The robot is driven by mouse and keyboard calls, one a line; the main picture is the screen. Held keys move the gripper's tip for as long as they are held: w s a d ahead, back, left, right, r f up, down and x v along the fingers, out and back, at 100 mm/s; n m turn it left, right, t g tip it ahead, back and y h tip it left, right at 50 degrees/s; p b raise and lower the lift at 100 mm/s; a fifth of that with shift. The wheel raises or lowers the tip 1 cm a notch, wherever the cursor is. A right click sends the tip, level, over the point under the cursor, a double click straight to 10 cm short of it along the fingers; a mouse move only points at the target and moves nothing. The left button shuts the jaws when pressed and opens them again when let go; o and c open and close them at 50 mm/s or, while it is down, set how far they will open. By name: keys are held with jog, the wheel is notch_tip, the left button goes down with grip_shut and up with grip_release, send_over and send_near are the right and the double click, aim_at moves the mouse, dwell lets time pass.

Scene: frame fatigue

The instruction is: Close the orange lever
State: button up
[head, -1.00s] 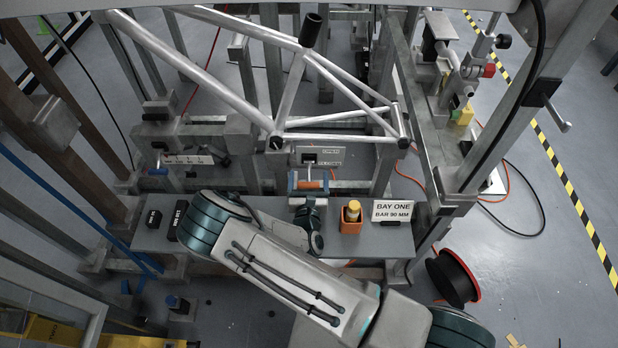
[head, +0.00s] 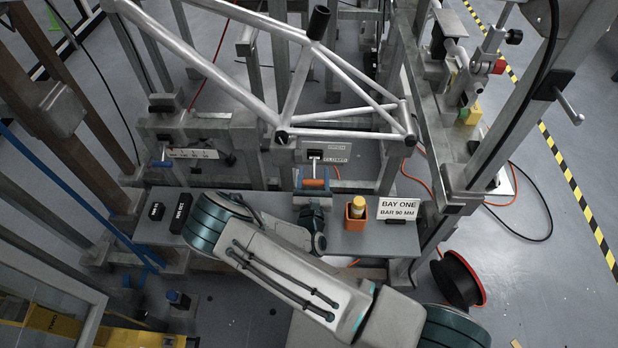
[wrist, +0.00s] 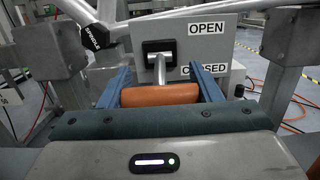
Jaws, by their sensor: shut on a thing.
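The orange lever grip (wrist: 160,95) sits between the two blue fingers of my gripper (wrist: 160,91) in the wrist view. My gripper is shut on it. The metal lever shaft (wrist: 160,68) runs from the orange grip up to a black pivot block on a grey plate (wrist: 204,42). The plate has an OPEN label above and a CLOSED label below, partly hidden by my right finger. In the head view the orange grip (head: 314,184) shows small below the plate (head: 325,150), with my gripper (head: 313,182) around it.
A silver bicycle frame (head: 345,134) is held in the rig just above the plate. Metal posts stand on both sides.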

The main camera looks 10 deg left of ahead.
jog(key=o, duration=1.4)
jog(key=s, duration=0.4)
jog(key=s+d+f+p, duration=0.1)
jog(key=s, duration=0.4)
jog(key=s+d, duration=0.1)
jog(key=s, duration=0.3)
jog(key=shift+s+f, duration=0.3)
jog(key=shift+f, duration=0.05)
